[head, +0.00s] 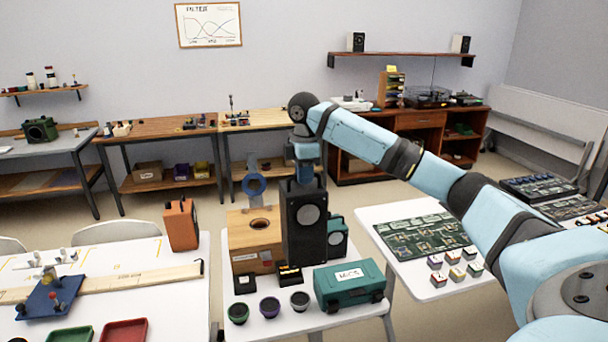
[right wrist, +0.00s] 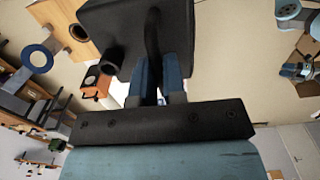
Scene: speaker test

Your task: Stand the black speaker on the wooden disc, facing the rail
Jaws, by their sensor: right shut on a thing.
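The black speaker (head: 304,238) is upright at the middle of the head view, with a pale round cone towards me. My right gripper (head: 306,180) is above it and shut on its top, around what looks like a dark handle. The right wrist view shows the fingers (right wrist: 159,85) against the speaker (right wrist: 125,35). I cannot tell whether its base touches the table. A long pale rail (head: 130,283) with markings lies on the left table, a blue plate (head: 50,296) over it. I cannot pick out the wooden disc.
A wooden box (head: 242,236) with a hole and a teal box (head: 338,238) flank the speaker. A green case (head: 350,280) and several small cups stand in front. An orange box (head: 181,224) stands at the left table's right edge. A circuit-board table (head: 385,222) is right.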

